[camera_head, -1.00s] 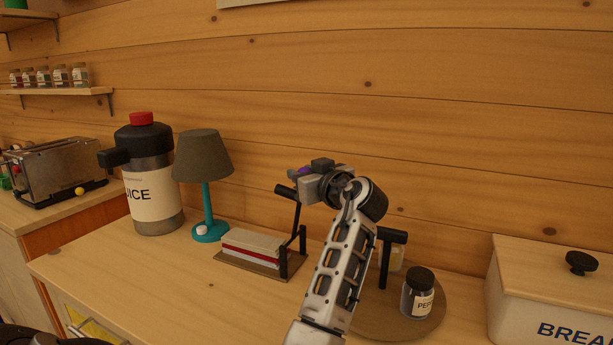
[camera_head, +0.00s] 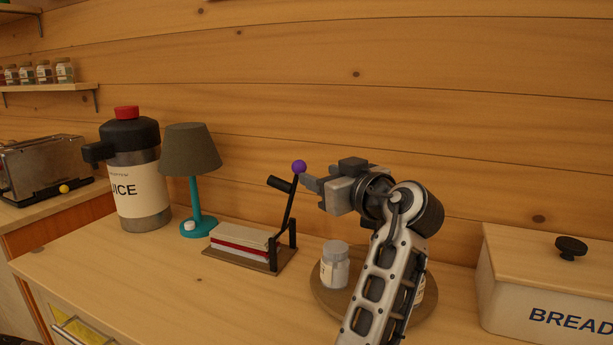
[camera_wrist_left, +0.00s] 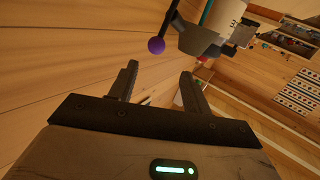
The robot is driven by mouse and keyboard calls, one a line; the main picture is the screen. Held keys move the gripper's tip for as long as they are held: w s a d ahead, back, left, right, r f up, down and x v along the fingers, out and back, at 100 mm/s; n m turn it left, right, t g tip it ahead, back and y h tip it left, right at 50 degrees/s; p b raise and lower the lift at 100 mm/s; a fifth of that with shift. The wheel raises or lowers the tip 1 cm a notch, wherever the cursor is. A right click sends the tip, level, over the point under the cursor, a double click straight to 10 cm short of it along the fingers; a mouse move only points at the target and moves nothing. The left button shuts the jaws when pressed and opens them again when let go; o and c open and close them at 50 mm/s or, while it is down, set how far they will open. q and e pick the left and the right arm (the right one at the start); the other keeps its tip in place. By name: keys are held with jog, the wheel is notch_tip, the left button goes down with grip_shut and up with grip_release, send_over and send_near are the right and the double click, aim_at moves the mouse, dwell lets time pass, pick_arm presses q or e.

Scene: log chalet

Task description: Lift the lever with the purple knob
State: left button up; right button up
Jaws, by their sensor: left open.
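The purple knob (camera_head: 299,167) sits on the top end of a black lever (camera_head: 289,208) that stands up steeply from a small press with a white and red stack (camera_head: 239,241). My left gripper (camera_head: 313,186) is open, just right of the knob, its fingers pointing left. In the left wrist view the knob (camera_wrist_left: 156,45) shows just beyond the gap between the open fingertips (camera_wrist_left: 158,76), with nothing held. The knob looks free of the fingers. My right gripper is not in view.
A teal lamp (camera_head: 196,196) and a juice jug (camera_head: 140,185) stand left of the press. A round tray (camera_head: 325,297) with a jar (camera_head: 335,268) lies beneath my left arm. A bread box (camera_head: 535,270) is at the right. The counter's front left is clear.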

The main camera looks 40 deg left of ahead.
pick_arm(q)
jog(key=shift+v, duration=2.2)
